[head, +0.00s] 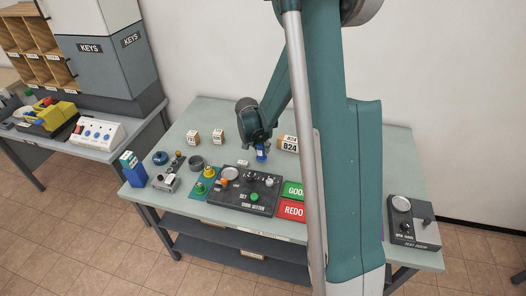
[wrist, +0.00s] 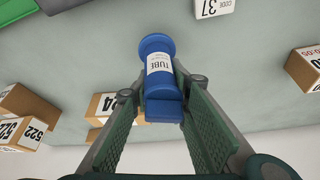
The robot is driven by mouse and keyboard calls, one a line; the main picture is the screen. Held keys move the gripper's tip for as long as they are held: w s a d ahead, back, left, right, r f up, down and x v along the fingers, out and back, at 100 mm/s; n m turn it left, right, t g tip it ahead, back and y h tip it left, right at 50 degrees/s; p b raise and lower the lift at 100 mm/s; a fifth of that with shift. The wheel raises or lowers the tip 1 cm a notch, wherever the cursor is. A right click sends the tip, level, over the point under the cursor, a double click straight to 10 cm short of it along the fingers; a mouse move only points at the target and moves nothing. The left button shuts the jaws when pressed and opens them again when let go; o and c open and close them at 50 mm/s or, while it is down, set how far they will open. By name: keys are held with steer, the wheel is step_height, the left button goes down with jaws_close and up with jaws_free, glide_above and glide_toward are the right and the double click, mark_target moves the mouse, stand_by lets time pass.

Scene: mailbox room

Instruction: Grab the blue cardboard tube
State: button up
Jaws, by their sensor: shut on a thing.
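The blue cardboard tube (wrist: 160,75) has a white label reading "TUBE" and shows in the middle of the wrist view. My gripper (wrist: 165,105) is shut on the tube, with a green padded finger on each side of it. The tube's far end sticks out beyond the fingertips. In the head view my gripper (head: 260,146) is over the back middle of the green-topped table (head: 225,118), and a small part of the blue tube (head: 261,155) shows below it. I cannot tell whether the tube touches the table.
A box marked 824 (head: 289,144) stands close to the right of my gripper. Two small boxes, one left (head: 192,136) and one nearer (head: 217,136), stand left. A control panel (head: 243,191) lies in front, beside the green GOOD pad (head: 293,191) and red REDO pad (head: 291,211).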

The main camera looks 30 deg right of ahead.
step_height(320, 180, up, 8)
steer(key=p, duration=0.1)
steer(key=shift+f, duration=0.25)
steer(key=shift+s+d, duration=0.1)
stand_by(0.6)
